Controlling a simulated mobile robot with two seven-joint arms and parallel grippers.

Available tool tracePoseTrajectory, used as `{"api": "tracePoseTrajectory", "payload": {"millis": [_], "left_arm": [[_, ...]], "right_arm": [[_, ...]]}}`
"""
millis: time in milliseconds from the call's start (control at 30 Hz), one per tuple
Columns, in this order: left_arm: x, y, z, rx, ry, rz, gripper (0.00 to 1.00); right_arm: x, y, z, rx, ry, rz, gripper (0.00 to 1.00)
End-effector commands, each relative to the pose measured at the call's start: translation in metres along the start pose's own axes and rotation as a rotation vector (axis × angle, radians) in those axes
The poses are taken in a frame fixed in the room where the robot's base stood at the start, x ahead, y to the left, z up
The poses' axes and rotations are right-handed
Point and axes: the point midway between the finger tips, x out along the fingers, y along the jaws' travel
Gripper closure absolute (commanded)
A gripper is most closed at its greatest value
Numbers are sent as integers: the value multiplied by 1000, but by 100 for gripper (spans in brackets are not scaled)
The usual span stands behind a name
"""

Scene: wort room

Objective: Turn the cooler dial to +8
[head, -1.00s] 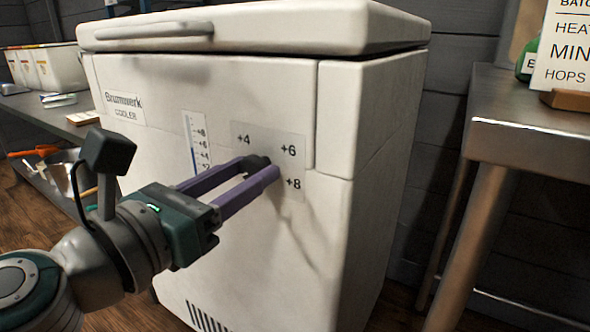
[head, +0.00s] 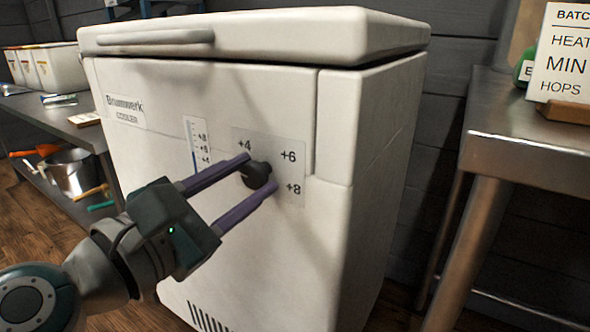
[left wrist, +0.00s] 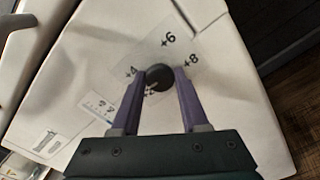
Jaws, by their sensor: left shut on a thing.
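The white cooler (head: 230,85) stands in front of me. Its black dial (head: 257,174) sits on a pale plate with the marks +4, +6 and +8 around it. My left gripper (head: 260,172) has its purple fingers on either side of the dial and is shut on it. The left wrist view shows the dial (left wrist: 159,77) between the fingertips, with a partly covered mark just below it. I cannot tell which mark the dial points to. My right gripper is not in view.
A blue thermometer scale (head: 196,142) is on the cooler front, left of the dial. A metal table (head: 530,125) with a sign (head: 562,60) stands at the right. Shelving at the left holds a white container (head: 55,68) and a metal pot (head: 72,172).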

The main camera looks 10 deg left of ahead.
Motion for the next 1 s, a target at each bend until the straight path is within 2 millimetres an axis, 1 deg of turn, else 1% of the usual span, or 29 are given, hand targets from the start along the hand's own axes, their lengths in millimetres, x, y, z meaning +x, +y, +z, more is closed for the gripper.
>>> {"api": "tracePoseTrajectory", "payload": {"millis": [567,1000], "left_arm": [[0,0,0,549,1,-1,100],[0,0,1,966,1,-2,100]], "right_arm": [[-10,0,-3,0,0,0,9],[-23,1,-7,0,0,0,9]]}}
